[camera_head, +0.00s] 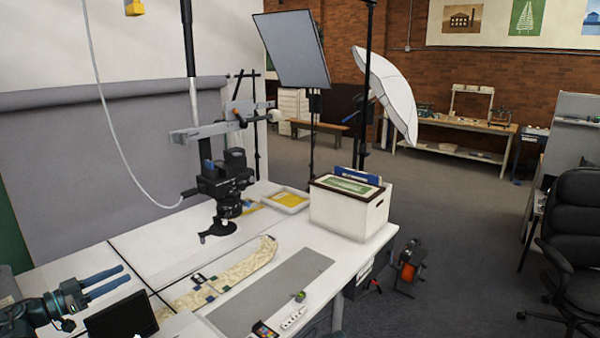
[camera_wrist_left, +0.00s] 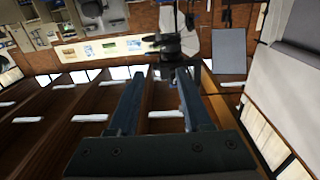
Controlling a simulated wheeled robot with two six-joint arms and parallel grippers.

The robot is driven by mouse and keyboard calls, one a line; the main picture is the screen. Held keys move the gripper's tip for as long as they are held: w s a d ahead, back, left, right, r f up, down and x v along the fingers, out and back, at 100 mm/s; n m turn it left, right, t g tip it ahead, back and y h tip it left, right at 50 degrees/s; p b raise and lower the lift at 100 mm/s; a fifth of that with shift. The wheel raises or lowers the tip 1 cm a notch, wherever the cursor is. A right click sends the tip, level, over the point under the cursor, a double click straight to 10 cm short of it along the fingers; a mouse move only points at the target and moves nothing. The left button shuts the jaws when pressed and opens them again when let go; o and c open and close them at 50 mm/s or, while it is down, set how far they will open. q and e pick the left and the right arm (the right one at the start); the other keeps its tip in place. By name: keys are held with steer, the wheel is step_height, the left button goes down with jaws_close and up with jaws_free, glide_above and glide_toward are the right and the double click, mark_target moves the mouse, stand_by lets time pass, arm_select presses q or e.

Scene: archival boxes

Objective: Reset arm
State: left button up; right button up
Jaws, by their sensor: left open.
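My left gripper (camera_head: 108,282) is at the lower left in the head view, above the near left end of the white table (camera_head: 150,248). Its two blue-grey fingers are apart and point right, with nothing between them. In the left wrist view the fingers of my left gripper (camera_wrist_left: 158,95) also stand apart and empty. A white archival box (camera_head: 350,210) stands at the table's right end, with a green-and-white picture on top. My right gripper is not in view.
A camera on a copy stand (camera_head: 225,180) hangs over the table's middle. A grey mat (camera_head: 270,293), a patterned cream strip (camera_head: 235,272) and a white tray with yellow contents (camera_head: 286,199) lie on the table.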

arm_select(q)
steer(key=w+d+r+n+t+y, duration=0.1)
steer(key=w+r+n+t+y, duration=0.25)
steer(key=w+y, duration=0.3)
steer(key=w+d+r+n+t+y, duration=0.1)
steer(key=w+r+n+t+y, duration=0.15)
steer(key=w+n+y, duration=0.4)
steer(key=s+d+f+n+g+y, duration=0.1)
steer(key=s+d+f+g, duration=0.3)
steer(key=f, duration=0.3)
steer(key=s+d+f+n+g+y, duration=0.1)
steer(key=s+d+f+g, duration=0.1)
steer(key=d+f+g, duration=0.35)
steer(key=s+d+f+n+g+y, duration=0.1)
steer(key=s+d+f+g, duration=0.3)
steer(key=f, duration=0.5)
steer(key=s+d+f+m+g+h, duration=0.1)
steer(key=s+d+f+m+g, duration=0.1)
steer(key=s+d, duration=0.4)
steer(key=s+d+f+m+g+h, duration=0.1)
steer(key=s+d+m, duration=0.3)
steer(key=d, duration=0.9)
steer(key=s+d+f+m+g+h, duration=0.1)
steer(key=s+d+f+m+g, duration=0.1)
steer(key=s+d, duration=0.7)
steer(key=shift+s+d+f+m+g, duration=0.25)
steer(key=shift+d+f+m+g, duration=0.2)
steer(key=shift+f+g, duration=0.5)
